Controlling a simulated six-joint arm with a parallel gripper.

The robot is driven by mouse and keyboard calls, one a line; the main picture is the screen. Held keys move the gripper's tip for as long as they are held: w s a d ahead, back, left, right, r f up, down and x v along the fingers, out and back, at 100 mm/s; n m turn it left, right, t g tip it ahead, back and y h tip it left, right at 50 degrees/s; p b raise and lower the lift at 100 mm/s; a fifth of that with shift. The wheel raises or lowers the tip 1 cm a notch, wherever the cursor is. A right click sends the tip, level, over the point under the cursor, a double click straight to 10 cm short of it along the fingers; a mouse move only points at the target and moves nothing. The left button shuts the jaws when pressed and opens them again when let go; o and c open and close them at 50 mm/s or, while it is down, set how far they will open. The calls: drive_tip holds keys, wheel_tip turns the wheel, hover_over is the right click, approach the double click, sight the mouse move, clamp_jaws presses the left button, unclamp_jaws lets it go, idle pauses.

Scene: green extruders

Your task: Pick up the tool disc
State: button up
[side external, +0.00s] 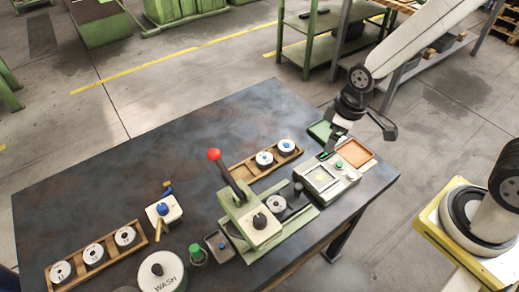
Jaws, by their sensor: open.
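Several round discs could be the tool disc, and I cannot tell which one is meant. Two white-topped discs with blue centres, a left one (264,158) and a right one (286,146), sit in a wooden rack (243,172) behind the green press. Three more white-topped discs (94,253) sit in a wooden tray (84,274) at the front left. My gripper (329,151) is open, pointing down above the back edge of a pale box-like device (345,183), to the right of the wooden rack. Its fingertips are small and dark here, and I see no disc between them.
A green press (262,229) with an upright red-knobbed lever (215,155) stands in the middle. A WASH tub (161,272), a green-capped jar (196,252) and a white block with a blue knob (163,209) stand left of it. The table's back left (120,165) is clear.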

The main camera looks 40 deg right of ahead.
drive_tip(key=w+a+f+n+g, duration=0.1)
drive_tip(key=w+a+f+n, duration=0.2)
drive_tip(key=a+f+n, duration=0.35)
drive_tip(key=n+g, duration=0.1)
drive_tip(key=n, duration=0.6)
approach(276, 203)
drive_tip(key=shift+d+f, duration=0.3)
drive_tip(key=shift+f, duration=0.05)
drive_tip(key=shift+a+f+n, duration=0.4)
drive_tip(key=shift+f+n, duration=0.05)
drive_tip(key=shift+n, duration=0.1)
drive_tip(key=shift+f, duration=0.1)
drive_tip(key=shift+f, duration=1.2)
drive_tip(key=shift+f, duration=0.1)
drive_tip(key=shift+s+f, duration=0.1)
drive_tip(key=shift+f, duration=2.4)
